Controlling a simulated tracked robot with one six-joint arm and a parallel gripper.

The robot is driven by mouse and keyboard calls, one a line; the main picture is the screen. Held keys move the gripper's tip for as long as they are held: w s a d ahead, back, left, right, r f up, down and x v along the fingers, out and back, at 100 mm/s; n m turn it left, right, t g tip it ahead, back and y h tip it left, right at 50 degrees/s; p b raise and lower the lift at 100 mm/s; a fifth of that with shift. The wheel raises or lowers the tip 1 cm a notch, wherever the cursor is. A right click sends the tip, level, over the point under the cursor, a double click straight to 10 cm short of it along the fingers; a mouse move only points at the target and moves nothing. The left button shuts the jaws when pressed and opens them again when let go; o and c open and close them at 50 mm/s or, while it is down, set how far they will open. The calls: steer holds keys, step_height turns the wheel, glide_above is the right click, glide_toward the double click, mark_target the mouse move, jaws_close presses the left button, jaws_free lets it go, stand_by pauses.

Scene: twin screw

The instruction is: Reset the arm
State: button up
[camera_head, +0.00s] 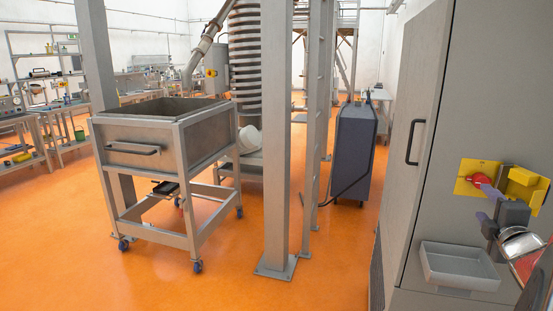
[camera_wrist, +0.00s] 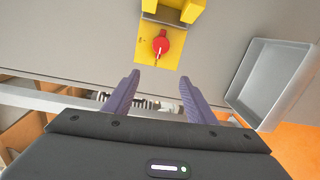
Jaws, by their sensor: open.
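My gripper (camera_head: 488,204) is in front of the grey cabinet at the right of the head view. In the wrist view its two purple fingers (camera_wrist: 158,88) are spread apart with nothing between them. A red rotary switch (camera_wrist: 160,44) on a yellow plate (camera_wrist: 147,56) lies beyond the fingertips, apart from them. In the head view the red switch (camera_head: 479,179) and yellow plate (camera_head: 464,187) are on the cabinet face, just behind and above the fingers. Part of the plate is hidden by my gripper. My arm runs off the lower right corner.
A grey open tray (camera_head: 460,268) is fixed to the cabinet (camera_head: 420,80) below the switch; it also shows in the wrist view (camera_wrist: 270,80). A yellow block (camera_head: 523,177) juts out beside the switch. A steel post (camera_head: 277,150) and wheeled bin (camera_head: 150,140) stand left. Orange floor between is clear.

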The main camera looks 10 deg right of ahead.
steer(key=w+a+f+m+g+y, duration=0.15)
steer(key=a+m, duration=0.35)
steer(key=a, duration=0.8)
steer(key=a+f+m+g+y, duration=0.2)
steer(key=a+f+m+g, duration=0.15)
steer(key=a, duration=0.95)
steer(key=s+a+f+m+g+y, duration=0.1)
steer(key=s+a+f+y, duration=0.1)
steer(key=a, duration=0.5)
steer(key=s+a+f+m+g+y, duration=0.1)
steer(key=s+a+f+y, duration=0.1)
steer(key=s+a+f, duration=0.2)
steer(key=s+a+f+m+g+y, duration=0.2)
steer(key=s+a, duration=0.6)
steer(key=a, duration=0.4)
steer(key=shift+f, duration=0.4)
steer(key=shift+d, duration=0.15)
